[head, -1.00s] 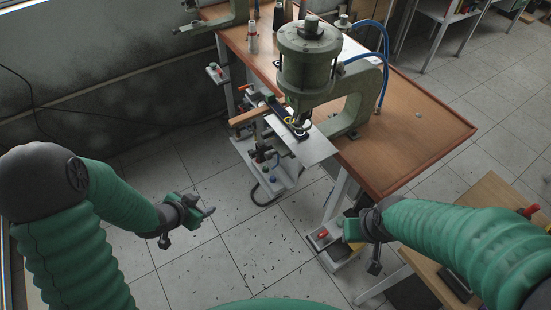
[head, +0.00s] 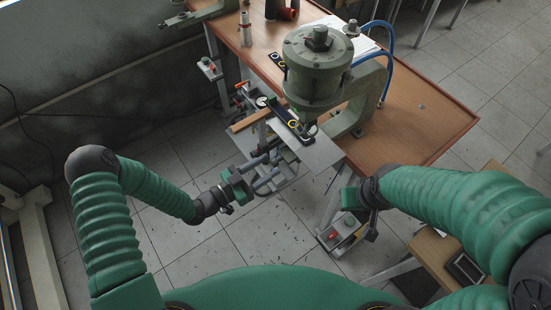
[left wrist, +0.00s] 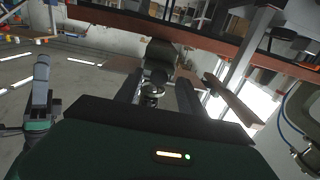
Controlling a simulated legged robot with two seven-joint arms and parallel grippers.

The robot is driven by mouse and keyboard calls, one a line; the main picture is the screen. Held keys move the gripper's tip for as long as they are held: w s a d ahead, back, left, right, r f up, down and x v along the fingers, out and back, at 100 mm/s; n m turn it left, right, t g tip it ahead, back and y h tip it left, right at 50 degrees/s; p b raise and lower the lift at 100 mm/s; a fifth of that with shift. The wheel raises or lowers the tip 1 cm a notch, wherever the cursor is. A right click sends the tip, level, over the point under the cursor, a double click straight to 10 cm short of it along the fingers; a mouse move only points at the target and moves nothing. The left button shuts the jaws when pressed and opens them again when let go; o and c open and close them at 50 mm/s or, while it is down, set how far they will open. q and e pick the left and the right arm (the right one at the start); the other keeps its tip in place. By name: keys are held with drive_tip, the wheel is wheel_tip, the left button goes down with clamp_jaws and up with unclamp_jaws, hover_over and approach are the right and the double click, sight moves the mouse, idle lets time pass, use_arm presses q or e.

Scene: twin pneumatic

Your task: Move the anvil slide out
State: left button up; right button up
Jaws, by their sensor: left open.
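The anvil slide (head: 292,124) is a long dark strip with a yellow ring on it, lying on a light metal plate (head: 322,155) under the green press head (head: 317,70). My left gripper (head: 268,170) is open in front of and below the plate, apart from the slide. In the left wrist view its two dark fingers (left wrist: 160,95) stand apart, with a round metal knob (left wrist: 152,90) showing between them. My right gripper (head: 358,200) is right of the plate, below the table edge; its jaws are too unclear to tell.
A wooden bar (head: 248,122) juts out left of the slide. The wooden table (head: 425,115) carries the press and blue hoses (head: 388,65). The floor at lower left is clear.

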sight(274, 162)
use_arm(q)
drive_tip(key=shift+w+x, duration=0.2)
drive_tip(key=shift+x, duration=0.9)
drive_tip(key=shift+d, duration=0.5)
drive_tip(key=shift+c, duration=0.3)
drive_tip(key=shift+r, duration=0.1)
drive_tip(key=c, duration=0.5)
drive_tip(key=shift+a, duration=0.15)
drive_tip(key=c, duration=0.4)
clamp_jaws()
drive_tip(key=shift+f, duration=0.2)
